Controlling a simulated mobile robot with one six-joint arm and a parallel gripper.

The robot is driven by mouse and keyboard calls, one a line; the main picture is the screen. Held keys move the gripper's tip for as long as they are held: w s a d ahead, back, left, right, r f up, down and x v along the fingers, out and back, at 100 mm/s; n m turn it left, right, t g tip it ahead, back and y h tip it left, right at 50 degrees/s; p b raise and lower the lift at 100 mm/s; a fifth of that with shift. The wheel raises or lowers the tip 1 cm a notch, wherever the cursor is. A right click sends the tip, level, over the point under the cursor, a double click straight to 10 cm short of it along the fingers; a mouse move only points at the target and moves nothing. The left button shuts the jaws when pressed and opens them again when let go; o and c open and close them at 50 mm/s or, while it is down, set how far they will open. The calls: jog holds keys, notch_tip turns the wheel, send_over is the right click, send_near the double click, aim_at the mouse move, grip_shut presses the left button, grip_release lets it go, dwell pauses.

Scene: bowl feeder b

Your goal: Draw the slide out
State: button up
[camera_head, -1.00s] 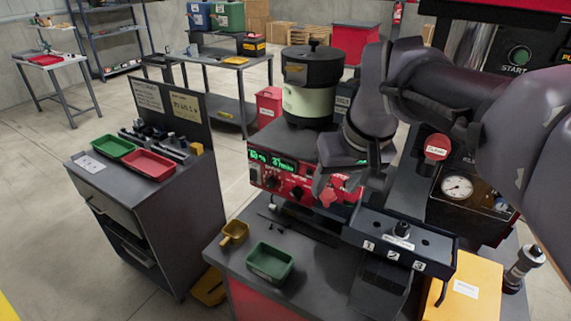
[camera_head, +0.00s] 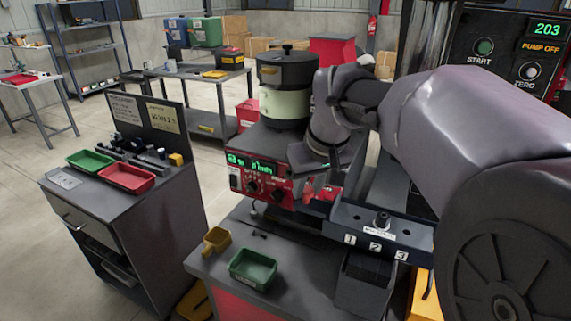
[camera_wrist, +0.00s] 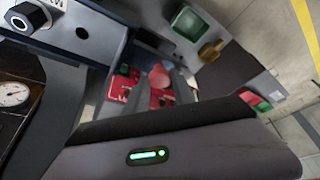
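A dark numbered bar (camera_head: 338,222) with labels 1, 2 and 3 and a black knob (camera_head: 382,219) on top lies at the bench's right side. I cannot tell whether it is the slide. It also shows at the upper left of the wrist view (camera_wrist: 98,45). My gripper (camera_head: 312,190) points down in front of the red control unit (camera_head: 240,180), left of the bar. In the wrist view its fingers (camera_wrist: 172,88) reach toward a red knob (camera_wrist: 158,76). Contact and finger gap are unclear. My arm hides part of the unit's right side.
A lidded round bowl (camera_head: 285,100) stands on the control unit. A green bin (camera_head: 253,268) and a yellow scoop (camera_head: 216,240) are on the bench front. A side cabinet (camera_head: 130,215) with green and red trays stands left. Floor shows between cabinet and back tables.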

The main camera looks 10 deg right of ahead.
grip_shut()
jog(key=shift+w+a, duration=0.1)
dwell(1.1)
jog(key=shift+w+a+r+p, duration=0.1)
jog(key=shift+w+a+p, duration=0.05)
jog(key=shift+a+p, duration=0.15)
jog(key=w+a+p, duration=0.6)
jog(key=w+a, duration=0.1)
jog(key=a, duration=0.2)
jog(key=w+a+p, duration=0.6)
jog(key=a, duration=0.3)
jog(key=shift+w+a+p, duration=0.3)
jog(key=shift+w+a, duration=0.1)
jog(key=o, duration=0.8)
grip_release()
jog(key=shift+a, duration=0.1)
jog(key=shift+c, duration=0.2)
jog(key=shift+o, duration=0.5)
jog(key=shift+w+a, duration=0.1)
